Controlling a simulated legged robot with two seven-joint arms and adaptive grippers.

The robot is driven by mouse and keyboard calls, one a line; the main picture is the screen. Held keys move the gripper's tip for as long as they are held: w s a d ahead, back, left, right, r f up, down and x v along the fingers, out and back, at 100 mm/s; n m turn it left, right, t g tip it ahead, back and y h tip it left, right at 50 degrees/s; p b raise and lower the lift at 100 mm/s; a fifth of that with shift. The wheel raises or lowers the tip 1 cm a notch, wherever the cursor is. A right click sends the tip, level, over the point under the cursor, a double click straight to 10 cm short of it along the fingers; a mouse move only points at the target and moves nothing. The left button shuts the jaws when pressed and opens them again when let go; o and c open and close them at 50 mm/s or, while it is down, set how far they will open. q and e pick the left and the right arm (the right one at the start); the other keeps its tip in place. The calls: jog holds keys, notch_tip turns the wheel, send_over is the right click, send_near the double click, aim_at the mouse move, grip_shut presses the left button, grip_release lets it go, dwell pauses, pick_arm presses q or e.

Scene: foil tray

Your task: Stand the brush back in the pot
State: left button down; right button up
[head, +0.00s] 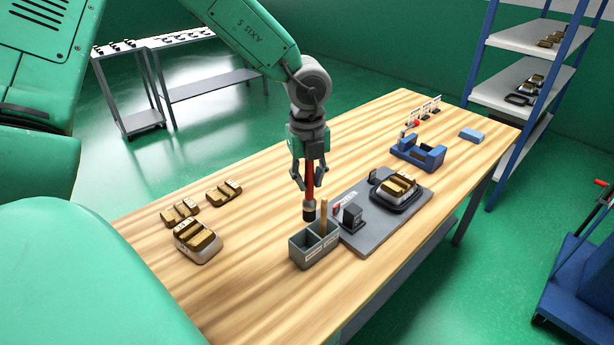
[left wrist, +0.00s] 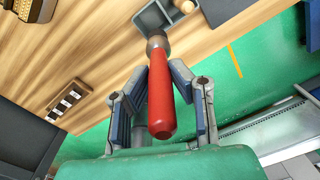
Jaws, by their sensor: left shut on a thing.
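The brush (head: 310,196) has a red handle and a dark lower end. My left gripper (head: 309,180) is shut on its handle and holds it about upright, dark end down. In the left wrist view the red handle (left wrist: 161,100) lies between the two fingers (left wrist: 158,98). The pot (head: 313,254) is a grey two-compartment box on the wooden table. A wooden stick stands in one compartment (head: 324,217). The brush's lower end is close above the pot's back left side; I cannot tell if it is over an opening. The pot also shows in the left wrist view (left wrist: 152,19).
Right of the pot is a grey board (head: 380,238) with a black block (head: 352,216) and a dark tray holding a brown-topped piece (head: 398,184). A blue fixture (head: 417,154) stands behind. Brown-topped blocks (head: 198,242) sit at left. Table in front is clear.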

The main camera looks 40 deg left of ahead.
aim_at(307, 202)
pick_arm(q)
jog(key=shift+f, duration=0.6)
jog(key=f+b, duration=0.7)
jog(key=f, duration=0.1)
jog(key=shift+a+f, duration=0.15)
jog(key=shift+a, duration=0.05)
jog(key=shift+s+a+f+b, duration=0.15)
jog(key=shift+f+b, duration=0.55)
jog(key=shift+f, duration=0.65)
jog(key=shift+a+f+b, duration=0.1)
jog(key=shift+f+b, duration=0.6)
jog(key=shift+f, duration=0.6)
pick_arm(e)
notch_tip(307, 202, down, 10)
jog(key=shift+a, duration=0.2)
